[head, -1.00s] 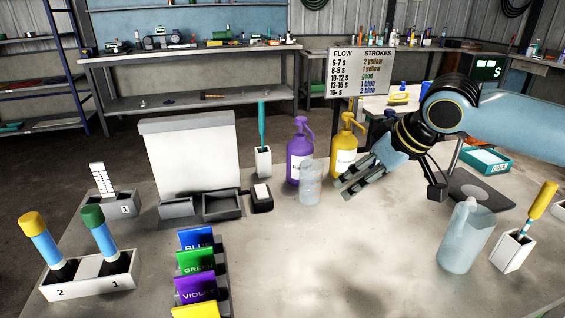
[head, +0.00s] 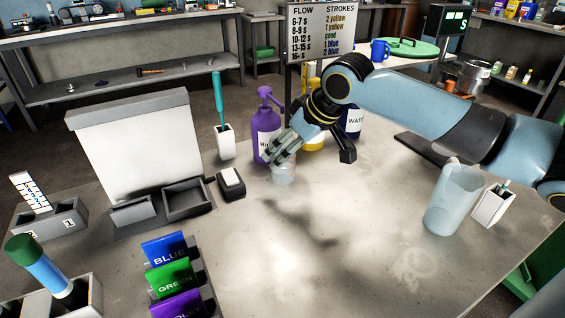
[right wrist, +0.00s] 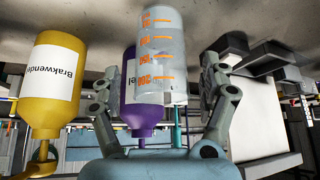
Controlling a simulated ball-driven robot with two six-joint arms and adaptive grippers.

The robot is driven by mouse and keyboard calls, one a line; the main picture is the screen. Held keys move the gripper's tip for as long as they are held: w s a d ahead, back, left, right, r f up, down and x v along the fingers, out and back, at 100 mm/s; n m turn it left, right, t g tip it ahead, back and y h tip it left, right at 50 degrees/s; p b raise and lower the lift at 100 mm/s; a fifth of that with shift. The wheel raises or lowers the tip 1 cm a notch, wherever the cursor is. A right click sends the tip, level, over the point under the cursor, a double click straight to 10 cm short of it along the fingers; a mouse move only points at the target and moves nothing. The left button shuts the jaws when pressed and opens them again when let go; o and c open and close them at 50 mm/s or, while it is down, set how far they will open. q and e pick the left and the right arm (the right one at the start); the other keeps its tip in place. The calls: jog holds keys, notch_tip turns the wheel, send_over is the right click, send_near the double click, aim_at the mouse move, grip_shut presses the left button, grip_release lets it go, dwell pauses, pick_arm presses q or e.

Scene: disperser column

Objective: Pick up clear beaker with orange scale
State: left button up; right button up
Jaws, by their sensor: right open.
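The clear beaker (head: 284,176) stands on the table in front of the purple pump bottle (head: 265,130). In the right wrist view, which is upside down, the clear beaker (right wrist: 161,50) shows its orange scale marks. My right gripper (head: 279,152) is at the beaker and hides its upper part in the head view. In the right wrist view the fingers of my right gripper (right wrist: 163,85) are open, one on each side of the beaker. I cannot tell whether a finger touches it. My left gripper is not in view.
A yellow bottle (right wrist: 56,85) and a dark-blue bottle (head: 352,120) stand close behind my right gripper. A small dark tray with a white block (head: 231,182) is left of the beaker. A large clear jug (head: 452,199) stands at right. The table's middle front is clear.

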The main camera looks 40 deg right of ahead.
jog(key=x, duration=0.2)
jog(key=shift+a+f, duration=0.1)
jog(key=shift+f, duration=0.25)
jog(key=shift+w+f, duration=0.25)
jog(key=c, duration=1.5)
jog(key=shift+r, duration=0.15)
